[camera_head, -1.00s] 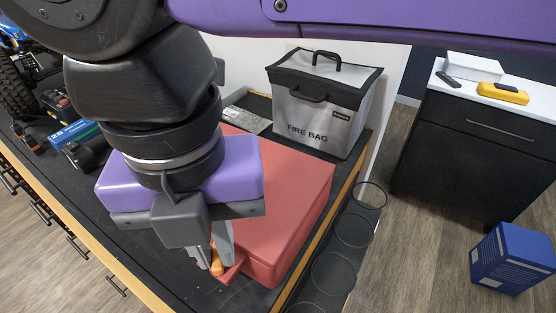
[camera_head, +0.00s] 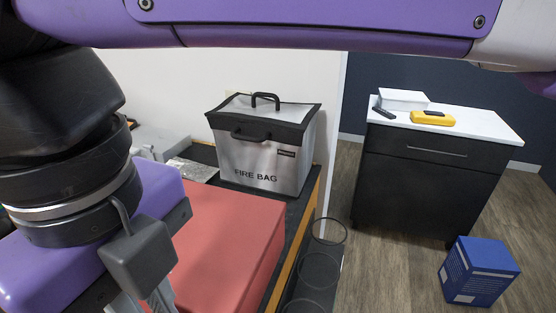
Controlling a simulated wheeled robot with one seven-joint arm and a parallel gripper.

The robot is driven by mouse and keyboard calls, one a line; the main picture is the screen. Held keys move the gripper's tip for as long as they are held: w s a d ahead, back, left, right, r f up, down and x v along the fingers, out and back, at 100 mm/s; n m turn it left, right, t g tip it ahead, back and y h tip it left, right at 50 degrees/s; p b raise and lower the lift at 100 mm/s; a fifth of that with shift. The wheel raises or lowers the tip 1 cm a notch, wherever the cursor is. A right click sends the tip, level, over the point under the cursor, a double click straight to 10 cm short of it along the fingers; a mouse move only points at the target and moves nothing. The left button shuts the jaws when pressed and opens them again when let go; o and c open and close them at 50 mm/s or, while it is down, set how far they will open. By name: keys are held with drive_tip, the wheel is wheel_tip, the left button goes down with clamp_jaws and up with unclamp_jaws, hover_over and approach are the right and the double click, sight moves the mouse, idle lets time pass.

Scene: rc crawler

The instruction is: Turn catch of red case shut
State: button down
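The red case (camera_head: 228,235) lies on the dark bench top, lid down, in the lower middle of the head view. Its near end and its catch are outside the picture or behind my arm. My gripper (camera_head: 155,300) is at the bottom edge, left of and close over the case's near left part. Only the upper part of its grey fingers shows. The fingertips are cut off by the frame, so I cannot tell whether they touch the catch or are open or shut.
A grey fire bag (camera_head: 262,150) stands behind the case, with a silver packet (camera_head: 192,170) to its left. Black rings (camera_head: 328,232) line the bench's right side. Farther right are a black cabinet (camera_head: 430,180) with a yellow device (camera_head: 432,118) on top, and a blue box (camera_head: 478,270) on the floor.

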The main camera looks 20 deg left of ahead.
drive_tip(key=shift+n, duration=0.5)
drive_tip(key=c, duration=1.5)
unclamp_jaws()
wheel_tip(320, 180, up, 8)
drive_tip(key=p, duration=0.5)
drive_tip(key=shift+r, duration=0.1)
drive_tip(key=shift+a, duration=0.1)
